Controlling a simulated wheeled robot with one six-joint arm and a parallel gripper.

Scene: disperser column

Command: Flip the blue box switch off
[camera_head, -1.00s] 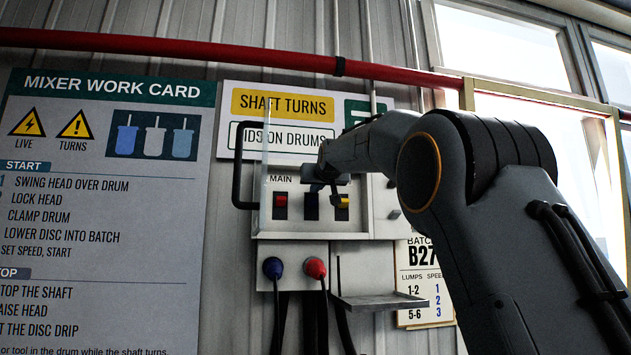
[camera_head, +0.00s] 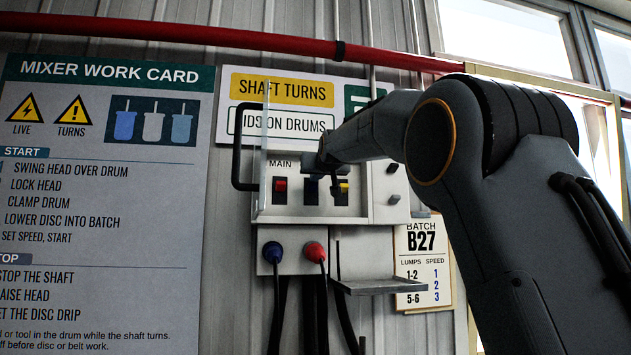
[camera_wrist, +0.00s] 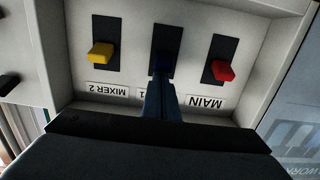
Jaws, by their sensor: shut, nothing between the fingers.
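The switch box (camera_head: 300,215) is a pale panel on the wall with three switches side by side on black plates. The blue switch (camera_wrist: 161,62) is in the middle, above a mostly covered label in the wrist view. My gripper (camera_wrist: 162,84) is shut and empty, its fingertips right at the blue switch, hiding much of it; I cannot tell if they touch or how the switch is set. In the head view my gripper (camera_head: 322,178) is in front of the panel, and the blue switch (camera_head: 311,190) is partly hidden.
A red switch (camera_wrist: 222,70) labelled MAIN and a yellow switch (camera_wrist: 101,53) labelled MIXER 2 flank it closely. A clear cover (camera_head: 265,150) with a black handle (camera_head: 237,160) stands open at the left. Blue (camera_head: 272,252) and red (camera_head: 315,252) plugs and a small shelf (camera_head: 380,286) are below.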

